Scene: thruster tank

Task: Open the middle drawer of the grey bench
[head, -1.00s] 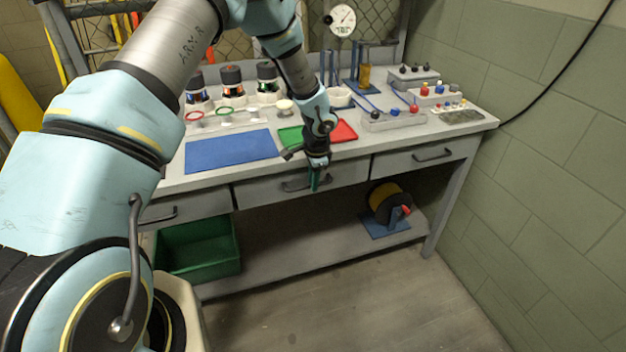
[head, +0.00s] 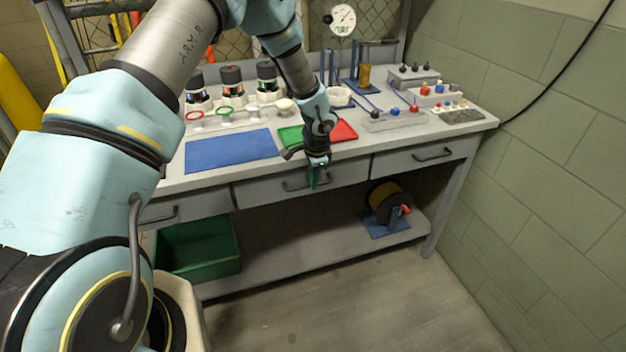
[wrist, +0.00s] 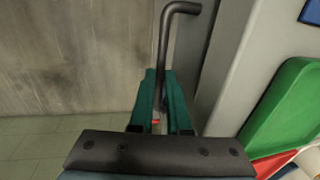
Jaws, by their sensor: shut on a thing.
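The grey bench (head: 345,264) has a row of drawers under its top. The middle drawer (head: 262,192) looks closed, its front in line with the others. Its dark bar handle (head: 291,185) is partly hidden behind my gripper (head: 315,178) in the head view. In the wrist view the handle (wrist: 164,55) runs between the two green fingers of my gripper (wrist: 160,95). The fingers are shut on the handle.
The right drawer (head: 405,160) and the left drawer (head: 160,214) are closed. A green crate (head: 205,262) and a reel on a blue base (head: 385,205) stand on the lower shelf. The floor in front is clear.

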